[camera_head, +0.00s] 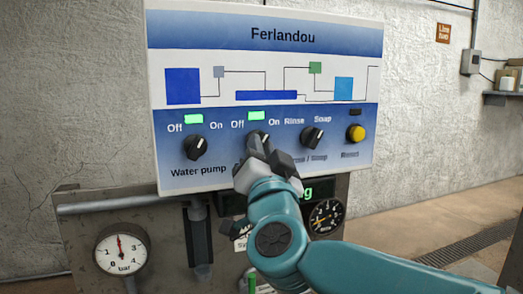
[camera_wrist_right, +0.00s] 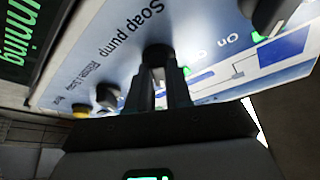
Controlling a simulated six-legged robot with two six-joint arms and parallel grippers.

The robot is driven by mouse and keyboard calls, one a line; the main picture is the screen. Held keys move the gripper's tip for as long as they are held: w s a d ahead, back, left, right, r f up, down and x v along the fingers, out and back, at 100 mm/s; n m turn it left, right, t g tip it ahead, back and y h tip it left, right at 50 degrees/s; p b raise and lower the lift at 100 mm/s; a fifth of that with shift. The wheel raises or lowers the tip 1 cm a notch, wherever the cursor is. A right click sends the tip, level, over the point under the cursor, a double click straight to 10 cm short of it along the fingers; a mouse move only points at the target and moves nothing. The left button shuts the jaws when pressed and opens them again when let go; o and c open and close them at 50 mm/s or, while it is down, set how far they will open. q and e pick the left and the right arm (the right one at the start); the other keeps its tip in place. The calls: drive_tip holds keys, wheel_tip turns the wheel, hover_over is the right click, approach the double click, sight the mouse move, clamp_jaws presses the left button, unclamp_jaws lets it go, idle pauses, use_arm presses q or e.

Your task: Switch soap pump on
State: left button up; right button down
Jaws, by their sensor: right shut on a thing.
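The control panel (camera_head: 160,75), headed "Ferlandou", has a row of black knobs. The soap pump knob (camera_head: 262,134) is second from the left, between "Off" and "On", and my gripper partly covers it. The lamp (camera_head: 256,115) above it is lit green. My right gripper (camera_head: 257,150) is shut on this knob. In the right wrist view, the knob (camera_wrist_right: 157,54) sits between the fingertips, beside the label "Soap pump" (camera_wrist_right: 138,30). Its exact pointer angle is hard to tell. My left gripper is not in view.
The water pump knob (camera_head: 195,148) is to the left, under a lit green lamp (camera_head: 194,119). The rinse/soap knob (camera_head: 312,138) and yellow reset button (camera_head: 355,134) are to the right. Gauges (camera_head: 121,251) (camera_head: 326,216) and a pipe (camera_head: 110,204) lie below the panel.

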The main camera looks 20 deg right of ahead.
drive_tip(key=shift+s+d+r, duration=0.1)
drive_tip(key=shift+r, duration=0.1)
drive_tip(key=c, duration=1)
unclamp_jaws()
drive_tip(key=shift+c, duration=0.2)
drive_tip(key=shift+s, duration=0.1)
drive_tip(key=shift+f, duration=0.1)
drive_tip(key=b+v, duration=0.4)
drive_tip(key=v, duration=1.2)
drive_tip(key=shift+s+f, duration=0.15)
